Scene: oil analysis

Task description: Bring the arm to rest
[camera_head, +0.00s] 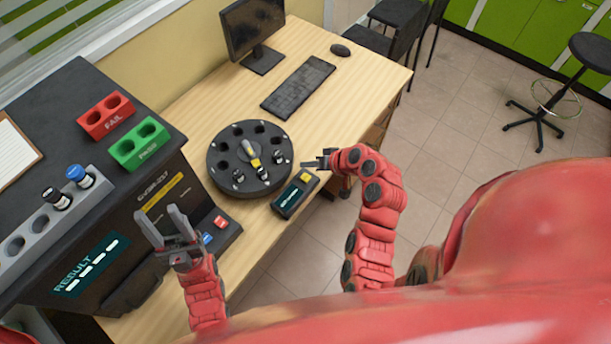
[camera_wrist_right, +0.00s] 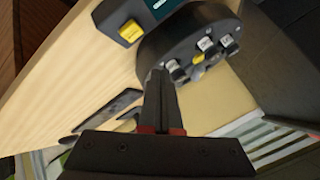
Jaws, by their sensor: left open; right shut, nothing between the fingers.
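My left gripper (camera_head: 164,229) is open and empty in the head view, in front of the black analyzer (camera_head: 140,215) with its result display. My right gripper (camera_head: 308,164) is shut with nothing in it, just right of the round black carousel (camera_head: 218,178) and above the small device with a yellow button (camera_head: 296,194). In the right wrist view the shut fingers (camera_wrist_right: 160,78) point toward the carousel (camera_wrist_right: 160,45), apart from it as far as I can tell. The carousel holds several small vials (camera_head: 264,157) and has a yellow-topped piece at its centre.
A grey rack (camera_head: 40,225) with vials, a red FAIL block (camera_head: 105,115) and a green PASS block (camera_head: 140,144) stand on the analyzer's top. A monitor (camera_head: 252,28), keyboard (camera_head: 298,87) and mouse (camera_head: 341,50) are at the desk's back.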

